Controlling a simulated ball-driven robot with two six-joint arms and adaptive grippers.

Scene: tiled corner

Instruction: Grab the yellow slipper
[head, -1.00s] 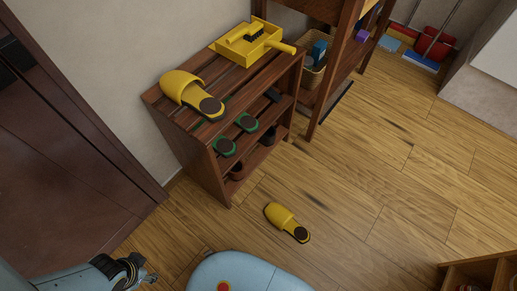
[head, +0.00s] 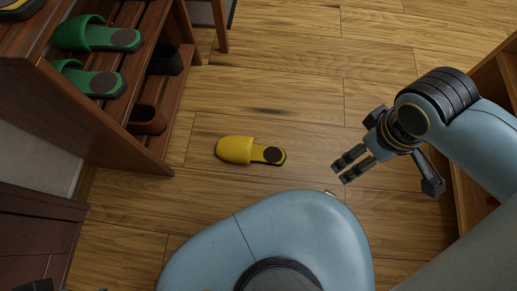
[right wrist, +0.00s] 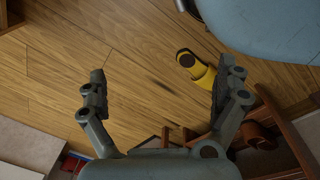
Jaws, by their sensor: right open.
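A yellow slipper (head: 236,149) lies sole down on the wooden floor, its dark heel pad pointing right. My right gripper (head: 343,171) is open and empty, to the right of the slipper and apart from it. In the right wrist view the slipper (right wrist: 205,75) shows beside one finger, which hides part of it; the open right gripper (right wrist: 161,84) has nothing between its fingers. A piece of another yellow slipper (head: 18,12) shows on the shelf's top at the upper left corner. My left gripper is not clearly in view.
A wooden shoe rack (head: 110,135) stands at the left with green slippers (head: 96,38) and dark brown shoes (head: 147,120). A wooden cabinet (head: 490,85) stands at the right edge. My rounded blue base is just below the slipper. The floor around the slipper is clear.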

